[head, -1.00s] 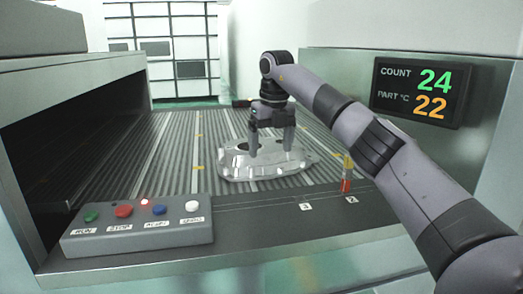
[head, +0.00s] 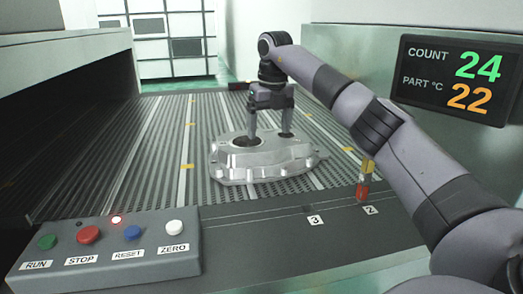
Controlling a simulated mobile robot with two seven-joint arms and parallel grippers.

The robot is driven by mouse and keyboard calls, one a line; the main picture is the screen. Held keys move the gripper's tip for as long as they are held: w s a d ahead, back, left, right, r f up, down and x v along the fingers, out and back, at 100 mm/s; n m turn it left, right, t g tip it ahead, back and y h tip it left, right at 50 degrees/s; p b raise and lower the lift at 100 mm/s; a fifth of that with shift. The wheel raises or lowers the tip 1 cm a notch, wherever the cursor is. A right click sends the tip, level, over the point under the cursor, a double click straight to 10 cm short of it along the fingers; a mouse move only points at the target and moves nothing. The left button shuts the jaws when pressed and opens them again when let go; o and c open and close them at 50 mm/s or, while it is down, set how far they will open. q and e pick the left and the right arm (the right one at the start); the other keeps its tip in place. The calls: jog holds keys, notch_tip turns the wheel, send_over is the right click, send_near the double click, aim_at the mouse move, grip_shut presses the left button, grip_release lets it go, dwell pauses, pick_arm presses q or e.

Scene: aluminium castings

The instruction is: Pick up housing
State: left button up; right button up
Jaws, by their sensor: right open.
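The housing (head: 265,160) is a silvery cast aluminium part with a flanged, bolted rim and round openings on top. It lies flat on the ribbed conveyor, near its front edge. My right gripper (head: 269,132) points down over the housing's back part, its two fingers spread apart. The fingertips reach the top of the housing near its openings; whether they touch it I cannot tell. Nothing is held between the fingers. My left gripper is out of view.
A control box (head: 105,252) with green, red, blue and white buttons stands at the front left. A display (head: 455,80) reads COUNT 24, PART °C 22. A small red and yellow post (head: 364,180) stands right of the housing. The conveyor (head: 150,150) is clear left of the housing.

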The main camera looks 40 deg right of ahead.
aim_at(270, 137)
jog(key=f, duration=0.5)
jog(key=shift+w+d+f+p, duration=0.15)
jog(key=shift+d+f+p, duration=0.15)
jog(key=shift+f+p, duration=0.05)
grip_shut()
jog(key=shift+w+r, duration=0.15)
